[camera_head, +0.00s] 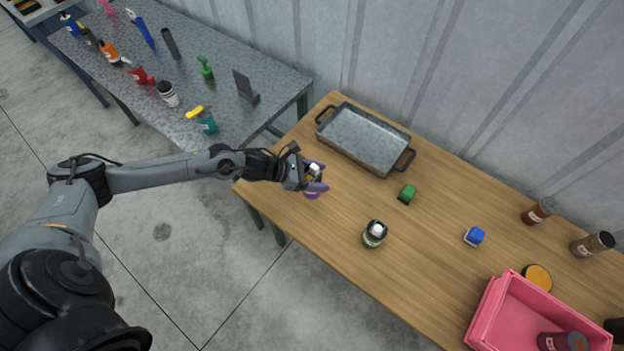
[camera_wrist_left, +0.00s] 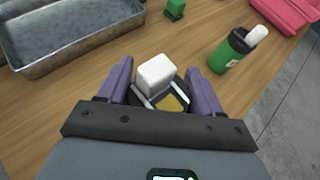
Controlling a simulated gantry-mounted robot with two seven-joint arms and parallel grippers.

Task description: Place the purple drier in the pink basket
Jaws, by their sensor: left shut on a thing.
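The purple drier (camera_head: 312,194) is a small bottle with a white cap, a black collar and a purple body, near the left edge of the wooden table. My left gripper (camera_head: 314,176) is shut on it, with a purple finger on each side. In the left wrist view the drier's white cap (camera_wrist_left: 156,74) shows between the fingers, and most of its body is hidden. I cannot tell whether it touches the table. The pink basket (camera_head: 484,312) is at the lower right, far from the gripper, and also at the top right of the left wrist view (camera_wrist_left: 284,14). My right gripper is not in view.
A metal tray (camera_head: 365,139) lies behind the gripper. A green bottle (camera_head: 373,236), a green block (camera_head: 407,194) and a blue block (camera_head: 475,236) stand between the drier and the basket. A dark red can (camera_head: 560,342) is in the basket.

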